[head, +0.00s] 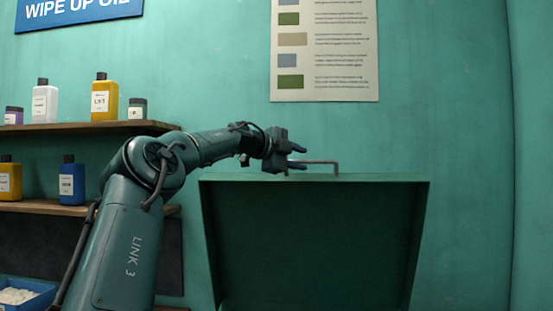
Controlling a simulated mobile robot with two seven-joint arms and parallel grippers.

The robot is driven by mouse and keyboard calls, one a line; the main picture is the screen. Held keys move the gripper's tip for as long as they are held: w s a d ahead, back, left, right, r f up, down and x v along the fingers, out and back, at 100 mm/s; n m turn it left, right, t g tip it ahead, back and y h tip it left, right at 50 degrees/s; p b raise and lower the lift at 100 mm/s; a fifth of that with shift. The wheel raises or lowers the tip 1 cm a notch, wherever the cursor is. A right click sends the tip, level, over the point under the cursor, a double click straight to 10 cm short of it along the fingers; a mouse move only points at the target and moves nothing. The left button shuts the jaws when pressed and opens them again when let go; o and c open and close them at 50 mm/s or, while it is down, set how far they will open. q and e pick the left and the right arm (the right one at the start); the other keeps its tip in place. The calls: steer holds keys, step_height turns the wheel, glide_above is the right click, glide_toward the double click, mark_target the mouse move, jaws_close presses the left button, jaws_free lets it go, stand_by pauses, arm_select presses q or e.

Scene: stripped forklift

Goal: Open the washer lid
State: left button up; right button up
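The washer lid (315,245) is a dark green panel standing raised, its hollow inner side facing me, in the lower middle of the head view. A thin brownish bar handle (325,162) sits along its top edge. My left gripper (301,156) is at the left end of this handle, pointing right. Its two dark blue fingers are apart, with a visible gap. The lower finger overlaps the handle's left end in the picture; I cannot tell whether they touch. The washer's body below the lid is out of view. My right gripper is not in view.
Wooden shelves (90,127) with several bottles are on the wall at left, behind my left arm. A blue bin (40,296) of white items is at bottom left. A paper chart (325,50) hangs above the lid. The space right of the lid looks clear.

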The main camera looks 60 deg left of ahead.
arm_select(q)
steer(key=b+v, duration=0.2)
steer(key=v, duration=0.6)
steer(key=shift+s, duration=0.2)
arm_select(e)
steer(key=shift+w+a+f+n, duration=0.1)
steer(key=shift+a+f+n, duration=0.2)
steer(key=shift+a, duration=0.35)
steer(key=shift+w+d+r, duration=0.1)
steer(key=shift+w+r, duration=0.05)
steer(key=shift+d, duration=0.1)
